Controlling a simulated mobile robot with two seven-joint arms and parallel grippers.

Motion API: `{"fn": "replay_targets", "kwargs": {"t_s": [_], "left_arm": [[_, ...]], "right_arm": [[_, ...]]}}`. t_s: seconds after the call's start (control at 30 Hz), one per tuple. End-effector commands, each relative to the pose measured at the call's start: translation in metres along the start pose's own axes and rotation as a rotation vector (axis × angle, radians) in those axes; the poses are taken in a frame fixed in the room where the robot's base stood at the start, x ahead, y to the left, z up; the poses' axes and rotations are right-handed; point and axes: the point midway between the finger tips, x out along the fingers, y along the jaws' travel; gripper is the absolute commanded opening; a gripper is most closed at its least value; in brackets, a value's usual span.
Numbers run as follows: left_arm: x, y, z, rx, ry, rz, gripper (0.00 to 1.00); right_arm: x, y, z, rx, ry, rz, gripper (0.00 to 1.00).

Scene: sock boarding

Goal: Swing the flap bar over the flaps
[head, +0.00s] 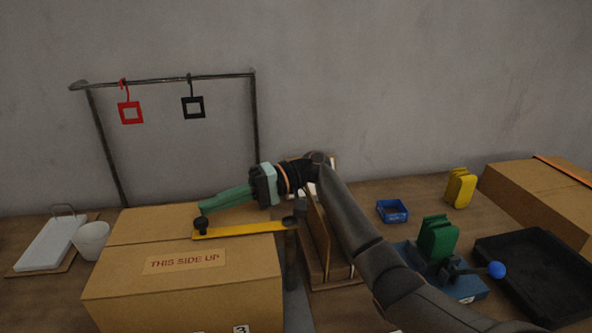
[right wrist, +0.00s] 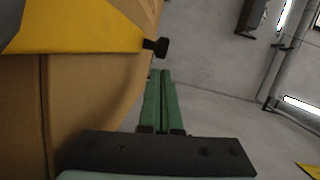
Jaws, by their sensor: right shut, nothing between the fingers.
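The yellow flap bar (head: 240,230) lies across the top of the cardboard box (head: 185,295) marked "THIS SIDE UP". Its right end meets a dark post (head: 291,245) beside the box, and a black knob (head: 201,225) stands at its left end. My right gripper (head: 201,208) is shut, its green fingers pointing left, just behind the bar with the tips close to the knob. The right wrist view shows the closed fingers (right wrist: 161,75), the yellow bar (right wrist: 85,30) and the knob (right wrist: 158,47) beside the tips. Contact with the knob cannot be told. My left gripper is not in view.
A rack (head: 165,80) with red and black square hangers stands behind the box. A white cup (head: 92,241) and a white board (head: 47,245) are at left. At right are a blue tray (head: 392,211), green pieces on a blue fixture, a black tray (head: 540,272) and another box (head: 545,195).

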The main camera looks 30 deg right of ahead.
Motion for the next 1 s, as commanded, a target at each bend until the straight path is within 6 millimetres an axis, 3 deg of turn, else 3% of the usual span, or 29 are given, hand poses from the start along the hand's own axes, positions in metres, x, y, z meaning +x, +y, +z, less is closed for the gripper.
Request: {"fn": "replay_targets", "kwargs": {"t_s": [0.77, 1.0], "left_arm": [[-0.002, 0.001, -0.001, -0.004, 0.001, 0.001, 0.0], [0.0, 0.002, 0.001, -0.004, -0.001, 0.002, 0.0]], "right_arm": [[0.001, -0.001, 0.003, 0.001, 0.003, 0.0, 0.0], [-0.026, 0.0, 0.003, 0.0, 0.006, 0.002, 0.0]]}}
